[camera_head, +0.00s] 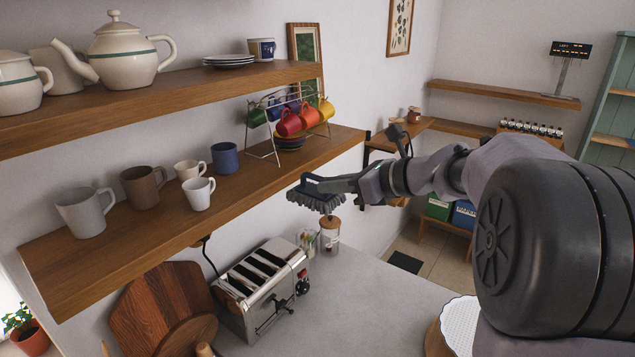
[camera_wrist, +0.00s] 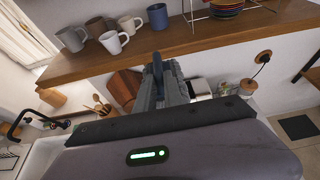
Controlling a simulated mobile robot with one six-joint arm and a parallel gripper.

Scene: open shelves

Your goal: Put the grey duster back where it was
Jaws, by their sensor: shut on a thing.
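The grey duster (camera_head: 316,200) has shaggy bristles that hang down under a dark head. My gripper (camera_head: 338,184) is shut on it and holds it in the air, in front of the lower wooden shelf's right part and above the counter. In the wrist view the duster (camera_wrist: 175,92) shows just beyond the gripper, with its dark blue handle (camera_wrist: 157,68) pointing toward the shelf. The fingertips are partly hidden by the duster there. The lower shelf (camera_head: 250,188) carries several mugs at left and a rack of coloured cups at right.
A steel toaster (camera_head: 262,283) stands on the grey counter (camera_head: 370,310) below. The upper shelf (camera_head: 190,88) holds teapots and plates. The lower shelf has bare wood along its front edge.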

